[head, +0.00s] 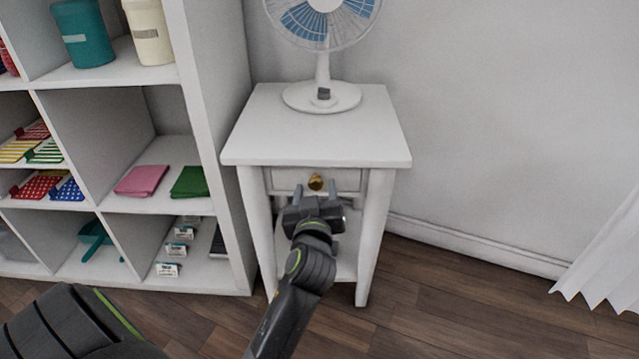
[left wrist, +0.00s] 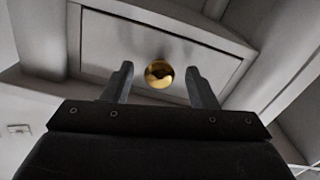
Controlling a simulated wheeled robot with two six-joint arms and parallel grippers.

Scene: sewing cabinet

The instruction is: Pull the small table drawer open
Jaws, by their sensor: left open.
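The small white table (head: 300,135) stands against the wall. Its drawer (head: 347,180) is shut under the tabletop and has a round brass knob (head: 316,182) in the middle of its front. My left gripper (head: 316,190) is open in front of the drawer, its fingers pointing at the drawer front. In the left wrist view, the knob (left wrist: 159,73) shows between the tips of the open left gripper (left wrist: 160,80), with a gap on each side. The drawer front (left wrist: 150,45) fills the view behind it. My right gripper is not in view.
A white fan (head: 322,95) stands on the tabletop. A white cube shelf (head: 215,130) with folded cloths, canisters and small boxes stands close on the left. The wooden floor (head: 460,300) is clear on the right, with a white curtain (head: 610,260) at the far right.

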